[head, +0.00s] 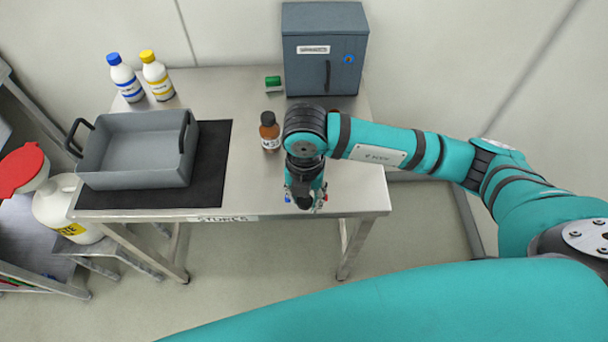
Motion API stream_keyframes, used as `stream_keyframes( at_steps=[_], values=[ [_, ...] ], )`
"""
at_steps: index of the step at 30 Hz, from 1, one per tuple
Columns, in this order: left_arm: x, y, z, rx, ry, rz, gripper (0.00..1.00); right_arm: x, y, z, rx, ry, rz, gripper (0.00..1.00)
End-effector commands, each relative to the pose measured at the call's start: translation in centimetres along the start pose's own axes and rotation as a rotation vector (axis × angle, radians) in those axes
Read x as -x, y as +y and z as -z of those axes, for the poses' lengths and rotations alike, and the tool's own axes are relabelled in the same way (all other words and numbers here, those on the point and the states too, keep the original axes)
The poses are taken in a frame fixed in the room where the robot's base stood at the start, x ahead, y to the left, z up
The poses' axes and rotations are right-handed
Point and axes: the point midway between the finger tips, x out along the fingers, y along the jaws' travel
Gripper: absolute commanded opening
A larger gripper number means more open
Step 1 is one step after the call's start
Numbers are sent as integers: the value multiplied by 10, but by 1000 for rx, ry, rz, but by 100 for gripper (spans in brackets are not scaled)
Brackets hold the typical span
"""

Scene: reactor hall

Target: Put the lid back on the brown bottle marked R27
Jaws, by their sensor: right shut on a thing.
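A brown bottle (269,136) stands upright on the steel table, just left of my right arm's wrist. It has a dark top and a white label too small to read, so I cannot tell whether it is R27. My right gripper (304,203) points down near the table's front edge, to the right of and nearer than this bottle. It is shut on a small dark thing, mostly hidden by the fingers; I cannot tell whether it is the lid. My wrist hides part of the table behind it. My left gripper is out of view.
A grey tray (133,183) sits on a black mat (212,160) at the left of the table (232,92). Blue-capped (125,78) and yellow-capped (157,77) bottles, a green-topped item (273,84) and a grey cabinet (325,62) stand behind. The table's right front is clear.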

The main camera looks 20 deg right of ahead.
Motion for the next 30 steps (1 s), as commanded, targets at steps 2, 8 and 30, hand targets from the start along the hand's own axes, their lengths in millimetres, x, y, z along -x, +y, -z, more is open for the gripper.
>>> stream_keyframes(
  at_steps=[2, 8, 30],
  values=[
    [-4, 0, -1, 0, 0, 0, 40, 0, -3, 12, 2, 1, -2, 23],
    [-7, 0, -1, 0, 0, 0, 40, 2, -6, 29, 1, 1, -1, 23],
    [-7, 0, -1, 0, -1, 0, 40, 8, -11, 28, 184, -1, 1, 23]
  ],
)
